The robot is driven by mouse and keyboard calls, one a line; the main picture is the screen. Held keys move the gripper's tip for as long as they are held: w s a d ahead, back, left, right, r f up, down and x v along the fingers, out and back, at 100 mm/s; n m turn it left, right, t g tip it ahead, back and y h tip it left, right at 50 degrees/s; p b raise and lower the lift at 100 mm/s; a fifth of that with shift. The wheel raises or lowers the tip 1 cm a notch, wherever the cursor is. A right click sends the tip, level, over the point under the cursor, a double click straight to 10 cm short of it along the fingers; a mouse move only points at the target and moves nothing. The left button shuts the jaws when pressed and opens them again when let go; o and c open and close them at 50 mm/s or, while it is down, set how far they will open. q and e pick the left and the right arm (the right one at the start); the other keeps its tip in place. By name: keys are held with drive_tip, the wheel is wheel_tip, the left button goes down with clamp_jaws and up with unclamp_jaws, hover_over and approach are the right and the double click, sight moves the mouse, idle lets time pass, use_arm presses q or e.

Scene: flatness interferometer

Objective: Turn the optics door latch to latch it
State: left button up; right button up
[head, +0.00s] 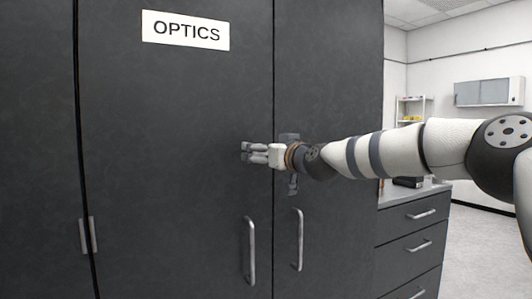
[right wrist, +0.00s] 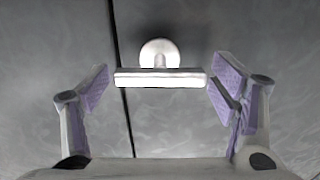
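The optics door (head: 175,150) is a tall dark grey panel with a white OPTICS label (head: 186,30) near its top. It looks closed, nearly flush with the panel beside it. My right gripper (head: 246,152) is in front of the door near its right seam. The latch (right wrist: 160,77) shows in the right wrist view as a pale round boss with a straight bar, the bar lying crosswise to the seam with one end over it. My open right fingers stand either side of the bar, with small gaps. In the head view I cannot make out the latch. My left gripper is not in view.
Vertical handles stand on the optics door (head: 250,250) and the neighbouring panel (head: 298,240). A low drawer unit (head: 412,245) is to the right, with open floor (head: 490,240) beyond. A wall cabinet (head: 488,92) hangs at the back.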

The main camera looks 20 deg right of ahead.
drive_tip(key=c, duration=0.8)
drive_tip(key=shift+c, duration=0.2)
drive_tip(key=shift+m, duration=0.4)
drive_tip(key=shift+d+m, duration=0.1)
drive_tip(key=shift+m, duration=1)
drive_tip(key=m, duration=0.3)
drive_tip(key=shift+m+p, duration=0.3)
drive_tip(key=m, duration=0.5)
drive_tip(key=shift+d+f, duration=0.1)
drive_tip(key=shift+f, duration=0.1)
drive_tip(key=m, duration=0.5)
drive_tip(key=shift+f+m, duration=0.1)
drive_tip(key=shift+m, duration=0.2)
